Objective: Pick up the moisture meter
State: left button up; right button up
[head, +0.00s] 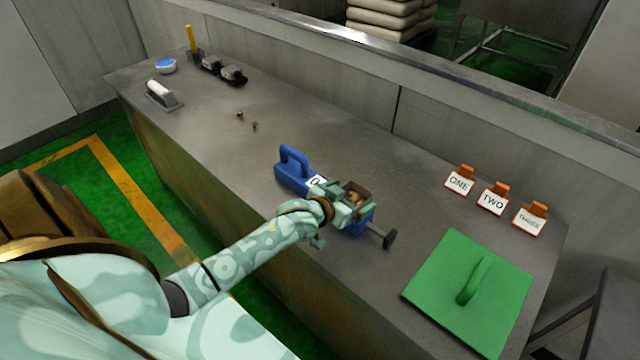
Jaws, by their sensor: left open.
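The moisture meter appears to be the blue device (291,172) with a raised loop handle at its left end, lying on the grey metal counter. A white label or display shows near its middle, and a brown-filled open box (357,193) and a dark knob on a rod (389,239) show at its right end. My left gripper (346,209) is open over the right half of the device and hides part of it. I cannot tell whether the fingers touch it. My right gripper is not in view.
A green plate with a handle (450,291) lies at the counter's right end, near orange-clipped cards (492,199) reading ONE, TWO and THREE. A white-handled tool (161,95), blue-and-white bowl (166,67) and dark trays (222,70) stand far left. A low wall backs the counter (330,120).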

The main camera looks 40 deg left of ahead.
pick_arm(q)
jog(key=x, duration=0.2)
jog(key=shift+w+f, duration=0.2)
jog(key=shift+w, duration=0.1)
jog(key=shift+s+r, duration=0.1)
jog(key=shift+c, duration=0.3)
jog(key=c, duration=2)
jog(key=shift+r, duration=0.1)
